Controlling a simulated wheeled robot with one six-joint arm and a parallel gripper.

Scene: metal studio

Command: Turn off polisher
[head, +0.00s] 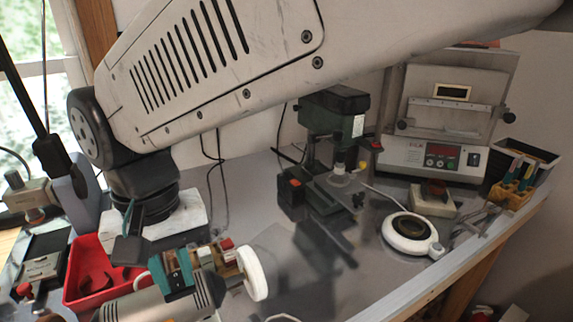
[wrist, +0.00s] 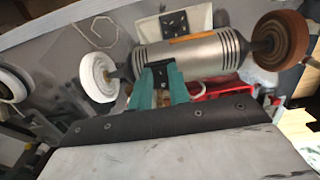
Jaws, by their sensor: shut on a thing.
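The polisher is a grey cylindrical motor (head: 165,298) at the front left of the bench, with a white buffing wheel (head: 255,274) on its right end. In the wrist view its ribbed body (wrist: 195,54) spans the top middle, with the white wheel (wrist: 98,77) at left and a brown wheel (wrist: 281,40) at right. My gripper (wrist: 159,68) has teal fingers that come together at the side of the motor, on a small dark part that looks like its switch. I cannot read the switch's position.
A red tray (head: 75,270) lies left of the polisher. A green drill press (head: 335,125) stands mid-bench, with a round white device (head: 412,231) to its right. A furnace-like unit (head: 445,120) stands at the back right.

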